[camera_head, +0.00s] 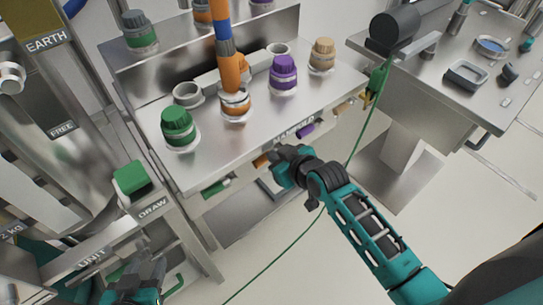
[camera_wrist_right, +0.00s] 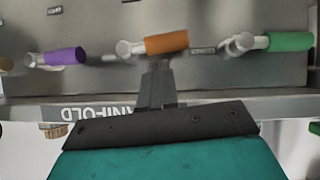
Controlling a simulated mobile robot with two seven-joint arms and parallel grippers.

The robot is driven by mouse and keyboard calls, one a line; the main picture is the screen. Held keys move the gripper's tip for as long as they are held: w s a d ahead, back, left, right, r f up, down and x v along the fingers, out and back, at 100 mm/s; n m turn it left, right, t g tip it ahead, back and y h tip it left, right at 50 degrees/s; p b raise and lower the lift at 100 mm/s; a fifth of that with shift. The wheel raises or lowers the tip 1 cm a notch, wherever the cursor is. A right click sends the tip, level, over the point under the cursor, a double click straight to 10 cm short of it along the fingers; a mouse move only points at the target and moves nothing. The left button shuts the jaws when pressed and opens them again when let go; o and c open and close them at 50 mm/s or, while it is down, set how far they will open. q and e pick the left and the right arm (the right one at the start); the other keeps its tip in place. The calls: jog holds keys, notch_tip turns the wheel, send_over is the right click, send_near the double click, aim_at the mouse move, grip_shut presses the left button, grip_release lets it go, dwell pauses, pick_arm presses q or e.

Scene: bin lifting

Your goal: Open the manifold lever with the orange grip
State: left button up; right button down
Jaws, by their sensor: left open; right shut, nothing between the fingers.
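The orange grip (camera_head: 262,160) is on a lever at the front face of the manifold bench (camera_head: 240,150). In the right wrist view the orange grip (camera_wrist_right: 167,43) lies sideways, with its metal pivot at its left end. My right gripper (camera_head: 278,166) is at this lever, fingers shut and empty. In the right wrist view its fingertips (camera_wrist_right: 158,66) are just below the orange grip; I cannot tell whether they touch it. My left gripper (camera_head: 138,284) is low at the bottom left, open and away from the manifold.
Neighbouring levers have a green grip (camera_wrist_right: 290,41) and a purple grip (camera_wrist_right: 64,56), close on either side. A tan grip (camera_head: 345,107) is further right. Several capped bottles, including a green one (camera_head: 179,127), stand on the bench. A green hose (camera_head: 352,150) hangs near my right arm.

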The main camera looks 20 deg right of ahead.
jog(key=shift+x, duration=1)
jog(key=shift+a, duration=0.1)
